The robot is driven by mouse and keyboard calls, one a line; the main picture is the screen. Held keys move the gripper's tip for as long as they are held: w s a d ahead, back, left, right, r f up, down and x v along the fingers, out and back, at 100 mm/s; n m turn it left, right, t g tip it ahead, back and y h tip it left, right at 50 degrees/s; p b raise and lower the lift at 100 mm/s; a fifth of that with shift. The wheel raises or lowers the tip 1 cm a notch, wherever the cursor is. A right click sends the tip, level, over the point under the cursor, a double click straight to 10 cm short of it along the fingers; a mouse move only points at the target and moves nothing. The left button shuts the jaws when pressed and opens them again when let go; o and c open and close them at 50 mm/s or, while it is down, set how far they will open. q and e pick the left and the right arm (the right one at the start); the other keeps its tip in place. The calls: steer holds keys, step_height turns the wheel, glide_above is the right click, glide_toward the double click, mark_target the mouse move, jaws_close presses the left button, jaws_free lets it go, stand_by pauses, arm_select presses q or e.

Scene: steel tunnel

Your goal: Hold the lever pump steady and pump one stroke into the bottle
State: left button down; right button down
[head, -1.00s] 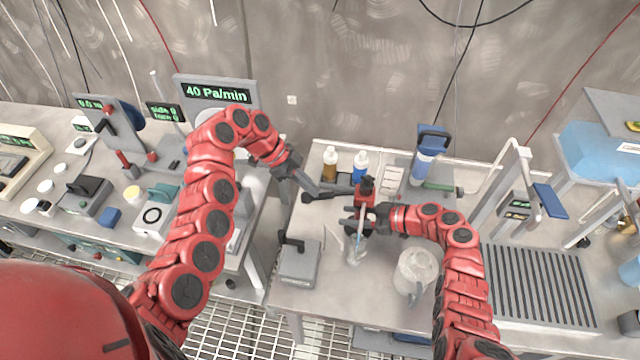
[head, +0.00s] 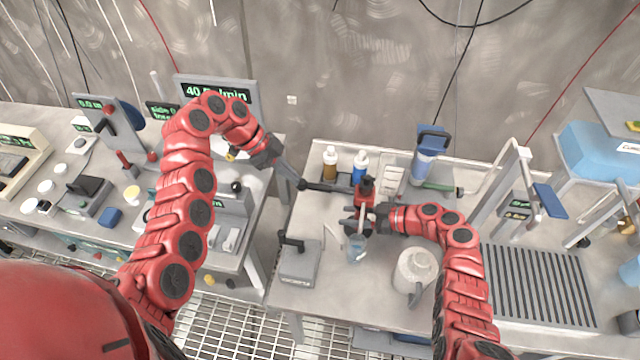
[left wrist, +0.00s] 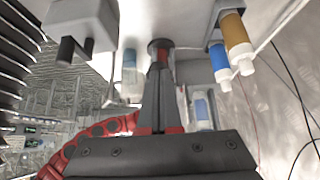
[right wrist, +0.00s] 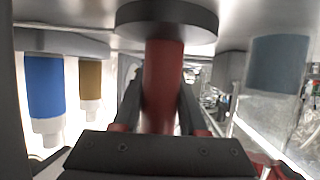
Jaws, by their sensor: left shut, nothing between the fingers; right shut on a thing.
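The red lever pump (head: 366,187) stands on the right bench, its black lever (head: 328,187) reaching left. My right gripper (head: 364,214) is shut around its red column, which shows between the fingers in the right wrist view (right wrist: 163,85). My left gripper (head: 296,180) is shut and empty, its tips at the lever's outer end; contact is unclear. In the left wrist view the lever's round black end (left wrist: 159,44) is just beyond the fingertips. The small clear bottle (head: 357,250) stands in front of the pump with bluish content. The right gripper partly hides the pump's lower part.
Brown (head: 330,160) and blue (head: 361,165) bottles stand behind the pump. A grey box with a black handle (head: 298,265) is front left, and a whitish jug (head: 413,272) front right. A gap with floor grating separates the two benches.

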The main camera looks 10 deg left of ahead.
arm_select(q)
steer(key=v, duration=0.9)
steer(key=shift+a+r, duration=0.2)
steer(key=shift+a, duration=0.1)
stand_by(0.7)
arm_select(e)
steer(key=shift+c, duration=1.8)
jaws_free()
steer(key=shift+d, duration=0.1)
